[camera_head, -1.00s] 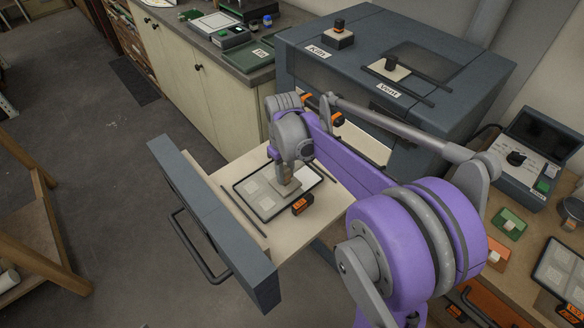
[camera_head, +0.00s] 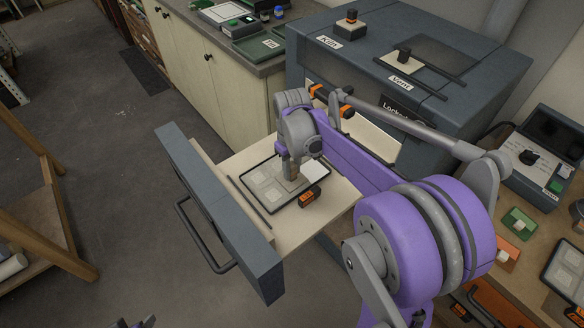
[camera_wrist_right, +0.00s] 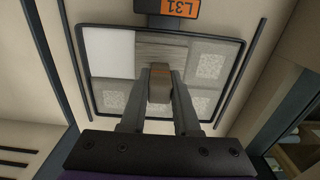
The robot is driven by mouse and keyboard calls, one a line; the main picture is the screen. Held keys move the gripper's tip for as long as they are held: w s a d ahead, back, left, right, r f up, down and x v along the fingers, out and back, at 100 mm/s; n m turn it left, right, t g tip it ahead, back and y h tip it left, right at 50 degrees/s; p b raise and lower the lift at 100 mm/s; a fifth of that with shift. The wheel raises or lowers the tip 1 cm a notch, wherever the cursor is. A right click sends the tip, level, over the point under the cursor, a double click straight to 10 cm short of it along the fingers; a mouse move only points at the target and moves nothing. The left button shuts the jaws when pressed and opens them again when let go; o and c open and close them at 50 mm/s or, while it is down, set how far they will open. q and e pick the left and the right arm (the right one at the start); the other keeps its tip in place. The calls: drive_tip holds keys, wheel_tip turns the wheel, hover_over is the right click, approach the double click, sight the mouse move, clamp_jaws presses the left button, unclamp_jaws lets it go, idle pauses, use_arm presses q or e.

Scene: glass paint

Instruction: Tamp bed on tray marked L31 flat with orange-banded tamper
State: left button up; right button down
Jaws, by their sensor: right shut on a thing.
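The tray marked L31 (camera_head: 262,206) lies on the pale board of the pulled-out drawer. Its orange L31 tag (camera_head: 309,196) is on the near right side and also shows in the wrist view (camera_wrist_right: 180,7). My right gripper (camera_head: 292,174) is over the tray, shut on the brown handle of the tamper (camera_wrist_right: 159,84). The tamper's flat grey base (camera_wrist_right: 161,50) is over the tray's middle; I cannot tell whether it touches the bed beneath, which it hides.
Dark rods (camera_head: 249,203) lie along the tray's sides. The drawer front (camera_head: 215,210) stands at left. The kiln cabinet (camera_head: 360,60) rises behind, with a "Locked" label (camera_head: 398,108). A bench with a control box (camera_head: 535,165) is at right.

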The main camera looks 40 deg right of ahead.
drive_tip(key=shift+f, duration=0.3)
idle(0.9)
drive_tip(key=shift+r, duration=0.1)
drive_tip(key=shift+r+p, duration=0.4)
drive_tip(key=shift+r, duration=0.65)
drive_tip(key=shift+a, duration=0.2)
drive_tip(key=shift+s+a, duration=0.15)
drive_tip(key=shift+a, duration=1.3)
drive_tip(key=shift+s+a, duration=0.1)
drive_tip(key=shift+a, duration=1.35)
